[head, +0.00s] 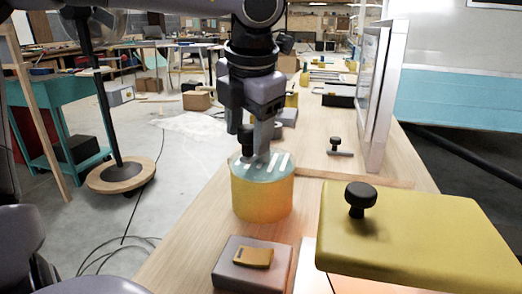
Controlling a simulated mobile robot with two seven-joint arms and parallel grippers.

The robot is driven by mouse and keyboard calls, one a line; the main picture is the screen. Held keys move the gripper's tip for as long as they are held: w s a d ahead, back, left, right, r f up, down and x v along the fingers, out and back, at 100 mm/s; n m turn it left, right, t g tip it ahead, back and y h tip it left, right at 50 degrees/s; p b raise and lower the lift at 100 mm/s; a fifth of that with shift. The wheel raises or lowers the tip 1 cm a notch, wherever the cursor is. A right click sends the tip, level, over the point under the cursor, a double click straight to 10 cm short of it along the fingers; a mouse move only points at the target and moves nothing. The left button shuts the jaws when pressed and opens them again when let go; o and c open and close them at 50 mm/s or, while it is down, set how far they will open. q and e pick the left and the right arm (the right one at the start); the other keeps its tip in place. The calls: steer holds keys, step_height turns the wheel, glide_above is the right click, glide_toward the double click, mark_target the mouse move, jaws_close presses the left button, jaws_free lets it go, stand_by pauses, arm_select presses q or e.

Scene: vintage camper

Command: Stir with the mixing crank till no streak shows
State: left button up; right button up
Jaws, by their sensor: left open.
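A yellow-orange tub (262,197) stands upright on the wooden counter. Its teal top (272,175) shows several pale streaks. My left gripper (258,140) reaches down from above, with its open fingers over the back left of the top. A dark knob (247,133), perhaps the mixing crank's, shows at the left finger. The fingers partly hide it, and I cannot tell whether they touch it. My right gripper is not in view.
A yellow panel (430,240) with a black knob (360,198) lies at the front right. A grey block (252,265) with a small tan piece sits in front of the tub. Another knobbed piece (340,152) lies behind, beside a framed window (377,95). The wooden counter (190,245) is bare left of the tub.

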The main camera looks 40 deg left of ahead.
arm_select(q)
steer(key=shift+r+p, duration=1.4)
steer(key=shift+r, duration=0.75)
steer(key=p+v, duration=0.1)
steer(key=v, duration=0.6)
steer(key=shift+s, duration=0.1)
